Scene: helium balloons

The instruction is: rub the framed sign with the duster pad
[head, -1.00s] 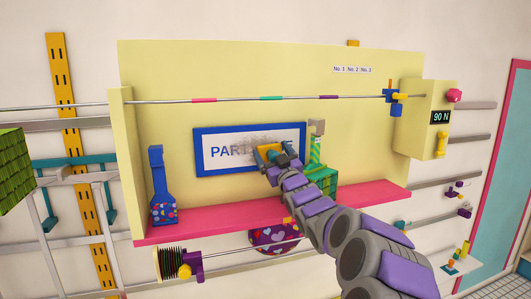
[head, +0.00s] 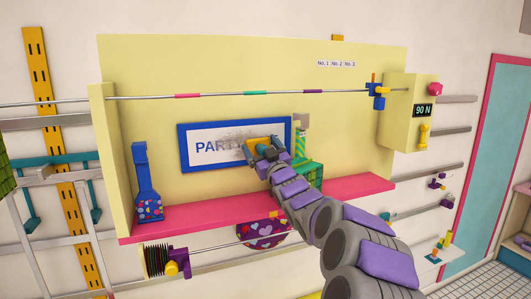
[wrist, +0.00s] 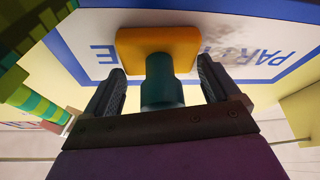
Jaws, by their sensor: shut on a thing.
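The framed sign (head: 205,148) has a blue frame and a white face, and hangs on the yellow back panel. Blue letters starting "PAR" show at its left, with a grey smudge over its middle and upper part. The duster pad (head: 257,143) is orange-yellow and lies over the sign's right half. My gripper (head: 264,152) is shut on the pad's teal handle (wrist: 162,82). In the wrist view the pad (wrist: 150,43) faces the sign (wrist: 240,50), with an "E" beside it. I cannot tell whether the pad presses on the face.
A pink shelf (head: 230,211) runs below the sign. A blue bottle-shaped thing (head: 145,185) stands at its left, and a green item (head: 311,172) stands close right of my gripper. A rod (head: 220,93) crosses above. A box reading "90 N" (head: 408,112) is at right.

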